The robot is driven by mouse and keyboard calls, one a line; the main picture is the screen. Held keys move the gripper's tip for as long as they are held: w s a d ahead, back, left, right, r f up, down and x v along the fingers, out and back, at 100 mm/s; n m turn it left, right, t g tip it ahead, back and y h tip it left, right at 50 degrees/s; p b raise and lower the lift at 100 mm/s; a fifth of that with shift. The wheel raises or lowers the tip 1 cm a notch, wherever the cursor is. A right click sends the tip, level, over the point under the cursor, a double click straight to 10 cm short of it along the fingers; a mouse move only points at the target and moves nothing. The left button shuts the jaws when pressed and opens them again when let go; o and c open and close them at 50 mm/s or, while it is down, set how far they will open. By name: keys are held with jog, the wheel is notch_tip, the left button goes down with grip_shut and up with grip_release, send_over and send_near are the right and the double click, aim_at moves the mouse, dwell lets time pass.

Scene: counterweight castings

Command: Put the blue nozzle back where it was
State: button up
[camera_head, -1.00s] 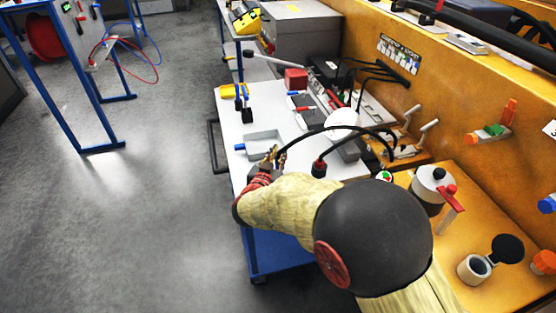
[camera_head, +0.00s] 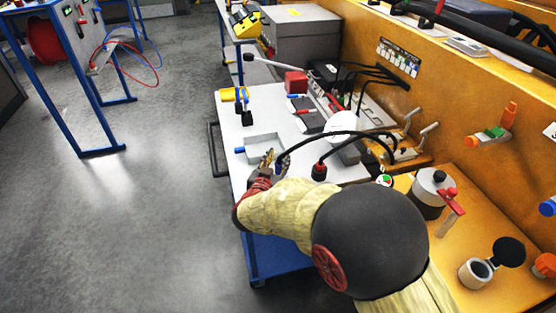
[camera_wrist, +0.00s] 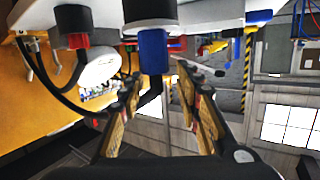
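The blue nozzle (camera_head: 281,168) stands on the white cart top with a black hose running from it. In the wrist view, the blue nozzle (camera_wrist: 153,51) appears upside down, its black end against the white surface. My gripper (camera_head: 272,161) is just left of it in the head view. In the wrist view, my gripper (camera_wrist: 157,82) has its fingers apart, with the nozzle ahead of the gap and the hose passing near the left finger. Whether a finger touches the hose or nozzle is unclear.
A red-and-black nozzle (camera_head: 319,171) with its own hose stands to the right. A shallow grey tray (camera_head: 263,136) is just behind my gripper. A red block (camera_head: 296,82) and a white round object (camera_head: 343,126) are farther back on the white cart top (camera_head: 235,168). Floor lies left.

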jog(key=shift+r, duration=0.1)
jog(key=shift+s+r, duration=0.1)
jog(key=shift+r, duration=0.2)
jog(key=p+v, duration=0.4)
jog(key=v, duration=0.8)
notch_tip(320, 180, up, 6)
jog(key=w+y, duration=0.3)
jog(key=y, duration=0.1)
jog(key=s+d+r+n+g+y, duration=0.3)
jog(key=s+r+y, duration=0.15)
jog(key=r, duration=0.25)
jog(key=s+d+f+g+h, duration=0.1)
jog(key=s+d+g+h, duration=0.1)
jog(key=s+d, duration=0.8)
jog(key=s+d+f+g+h, duration=0.1)
jog(key=s+d+g, duration=0.3)
jog(key=s+d, duration=0.6)
jog(key=s+h, duration=0.1)
jog(key=s, duration=0.4)
jog(key=shift+f, duration=0.3)
jog(key=shift+s+h, duration=0.15)
jog(key=shift+h, duration=0.1)
